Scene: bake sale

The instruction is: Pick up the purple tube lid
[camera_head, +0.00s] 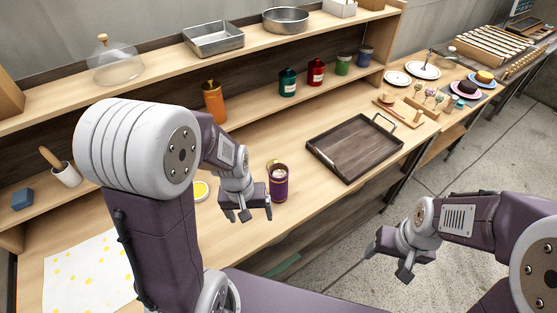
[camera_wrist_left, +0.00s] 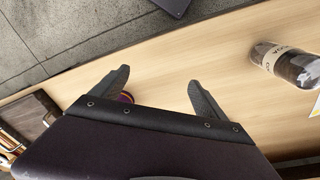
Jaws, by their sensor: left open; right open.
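A purple tube (camera_head: 279,188) with a copper-coloured rim stands upright on the counter in the head view, just right of my left gripper (camera_head: 256,212). Its top looks pale inside the rim; I cannot tell whether a lid is on it. In the left wrist view, the open fingers of my left gripper (camera_wrist_left: 158,82) have bare counter between them. A small reddish-purple round edge (camera_wrist_left: 127,96) shows by one finger, mostly hidden by the gripper body. My right gripper (camera_head: 388,262) is open and empty, off the counter's front edge.
A dark wooden tray (camera_head: 355,147) lies right of the tube. Orange (camera_head: 213,102), green (camera_head: 287,83) and red (camera_head: 316,72) canisters stand behind. A labelled jar (camera_wrist_left: 283,62) lies within the left wrist view. A spotted cloth (camera_head: 85,275) covers the counter's left end.

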